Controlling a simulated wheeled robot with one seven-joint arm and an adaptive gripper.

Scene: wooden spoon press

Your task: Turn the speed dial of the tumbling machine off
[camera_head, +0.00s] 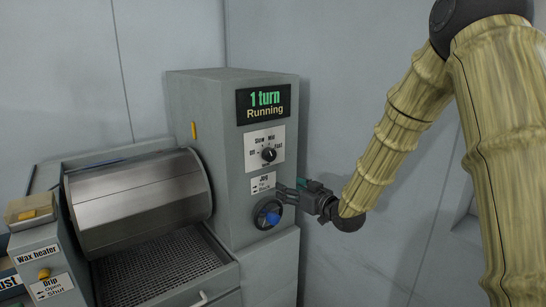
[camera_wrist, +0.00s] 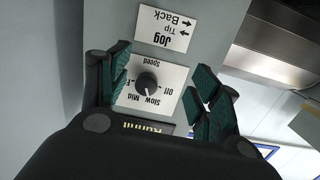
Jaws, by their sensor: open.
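The tumbling machine's grey housing (camera_head: 190,115) stands in the middle of the head view. Its black speed dial (camera_head: 269,154) sits on a white plate marked Off, Slow, Mid and Fast, under a display reading "1 turn Running". In the wrist view the dial (camera_wrist: 147,83) appears upside down, its pale pointer toward the Slow and Mid side; the exact setting is hard to read. My gripper (camera_head: 290,190) is open, near the Jog label and below the dial in the head view. In the wrist view the dial shows between my gripper's fingers (camera_wrist: 162,80), with no contact visible.
A blue knob (camera_head: 267,214) sits low on the panel, close to my gripper. A metal drum (camera_head: 138,200) is left of the panel, above a perforated tray (camera_head: 160,268). A wax heater (camera_head: 35,250) stands at far left.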

